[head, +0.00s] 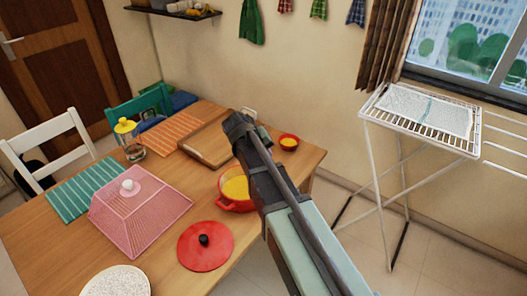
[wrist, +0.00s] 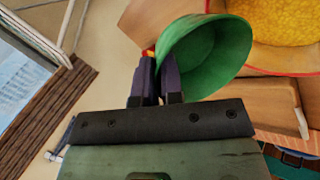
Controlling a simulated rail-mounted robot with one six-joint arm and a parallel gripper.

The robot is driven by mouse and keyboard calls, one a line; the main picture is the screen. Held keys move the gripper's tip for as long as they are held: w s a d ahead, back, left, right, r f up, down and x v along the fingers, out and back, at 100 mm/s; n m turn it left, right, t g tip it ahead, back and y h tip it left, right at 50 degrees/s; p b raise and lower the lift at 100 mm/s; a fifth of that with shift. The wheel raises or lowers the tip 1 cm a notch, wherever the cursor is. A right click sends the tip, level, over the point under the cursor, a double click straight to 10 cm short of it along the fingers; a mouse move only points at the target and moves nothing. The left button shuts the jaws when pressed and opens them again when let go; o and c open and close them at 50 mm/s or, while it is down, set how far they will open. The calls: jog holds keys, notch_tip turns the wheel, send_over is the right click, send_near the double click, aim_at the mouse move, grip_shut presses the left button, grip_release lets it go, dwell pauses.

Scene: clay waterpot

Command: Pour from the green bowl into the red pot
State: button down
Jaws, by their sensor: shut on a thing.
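My gripper (wrist: 160,72) is shut on the rim of the green bowl (wrist: 205,50) in the wrist view. The bowl is tilted, with its mouth facing toward the right of that view. Its visible inside is plain green, and I see no contents there. The red pot (wrist: 258,68) is at the upper right of the wrist view, close beside the bowl, with yellow contents. In the head view the red pot (head: 236,206) stands on the table, partly behind my arm, and yellow contents show in it. My arm hides the fingers and most or all of the green bowl there.
A red lid (head: 190,252) lies in front of the pot. A small red bowl with yellow contents (head: 289,142) and a wooden tray (head: 205,150) are behind. A pink mesh cover (head: 125,215) and a glass jar (head: 131,150) stand to the left. A drying rack (head: 385,145) stands right.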

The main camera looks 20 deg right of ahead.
jog(key=shift+d+f+y+p, duration=0.1)
jog(key=shift+d+y+p, duration=0.2)
jog(key=shift+d+y, duration=0.4)
jog(key=f+y, duration=0.1)
jog(key=y, duration=0.1)
jog(key=d+f+g+y+b, duration=0.1)
jog(key=y, duration=0.2)
jog(key=f+y+b, duration=0.1)
jog(key=y, duration=0.2)
jog(key=shift+w+d+f, duration=0.1)
jog(key=shift+w+d, duration=0.05)
jog(key=shift+w, duration=0.05)
jog(key=shift+y, duration=0.5)
notch_tip(320, 180, up, 5)
jog(key=p, duration=0.4)
jog(key=shift+p, duration=0.3)
